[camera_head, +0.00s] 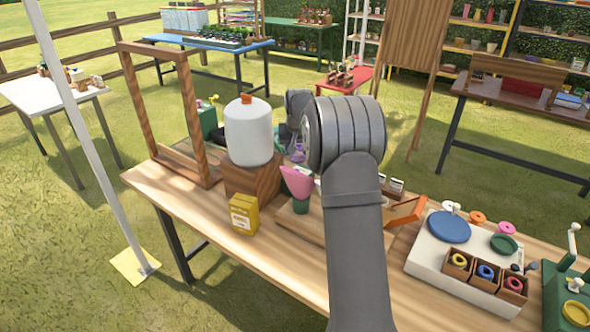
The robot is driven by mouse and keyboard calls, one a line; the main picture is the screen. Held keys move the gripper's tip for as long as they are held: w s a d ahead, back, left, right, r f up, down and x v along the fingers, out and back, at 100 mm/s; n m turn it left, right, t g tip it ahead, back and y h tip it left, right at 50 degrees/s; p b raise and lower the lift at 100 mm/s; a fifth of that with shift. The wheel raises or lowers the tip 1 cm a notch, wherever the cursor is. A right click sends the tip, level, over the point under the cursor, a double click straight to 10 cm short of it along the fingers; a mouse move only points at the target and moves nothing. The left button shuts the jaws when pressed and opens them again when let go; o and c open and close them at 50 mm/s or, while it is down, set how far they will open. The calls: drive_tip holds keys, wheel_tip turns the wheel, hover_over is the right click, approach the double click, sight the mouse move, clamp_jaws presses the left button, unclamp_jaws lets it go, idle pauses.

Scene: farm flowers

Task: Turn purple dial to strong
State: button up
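A small purple piece (298,152) shows between the white jug and my grey arm. It may be the purple dial, but it is too small and too covered to be sure, and no "strong" marking can be read. My arm rises from the bottom of the view and bends away behind its large ribbed joint. Its grey end reaches down on the far side, just right of the jug, close to the purple piece. My gripper's fingertips are hidden, so I cannot see whether they are open or touch anything.
The white jug (248,131) with an orange cap stands on a wooden block, beside a wooden frame (188,115). A yellow box (244,214), a pink cone (297,181) and an orange tray (405,211) are nearby. A white station (427,250) stands right. The front left tabletop is clear.

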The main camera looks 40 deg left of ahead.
sight(295, 171)
drive_tip(key=x, duration=1.2)
drive_tip(key=shift+f, duration=0.2)
drive_tip(key=c, duration=0.7)
drive_tip(key=shift+d+n+g+y, duration=0.15)
drive_tip(key=shift+n+g+y, duration=0.25)
drive_tip(key=shift+n, duration=0.9)
drive_tip(key=o, duration=0.7)
drive_tip(key=shift+r, duration=0.1)
drive_tip(key=v, duration=1.7)
drive_tip(key=shift+r, duration=0.15)
